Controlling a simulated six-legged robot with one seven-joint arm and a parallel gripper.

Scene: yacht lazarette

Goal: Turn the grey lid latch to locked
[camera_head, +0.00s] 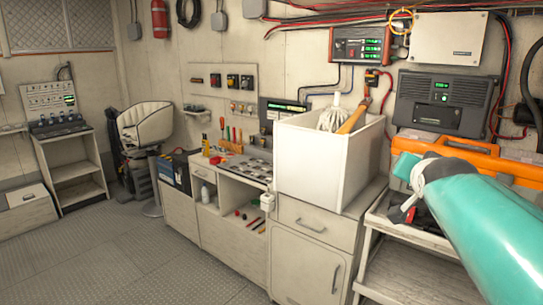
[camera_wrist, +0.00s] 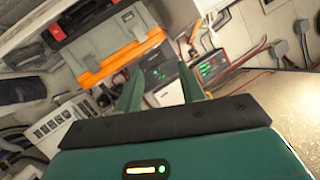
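An orange case or lid (camera_head: 475,158) with dark parts stands at the right in the head view, partly behind my teal arm. An orange panel on a grey box (camera_wrist: 120,58) shows upper left in the wrist view, tilted by the camera angle. The fingers point towards the orange panel's lower edge and the wall devices; I see no contact. In the head view my arm hides part of the case.
A white bin (camera_head: 325,165) with a mop head and orange-handled tool stands left of my arm on a cabinet (camera_head: 315,225). A grey-black device (camera_head: 443,103) and red-framed meter (camera_head: 360,45) hang on the wall among cables. The floor (camera_head: 130,260) at left is clear.

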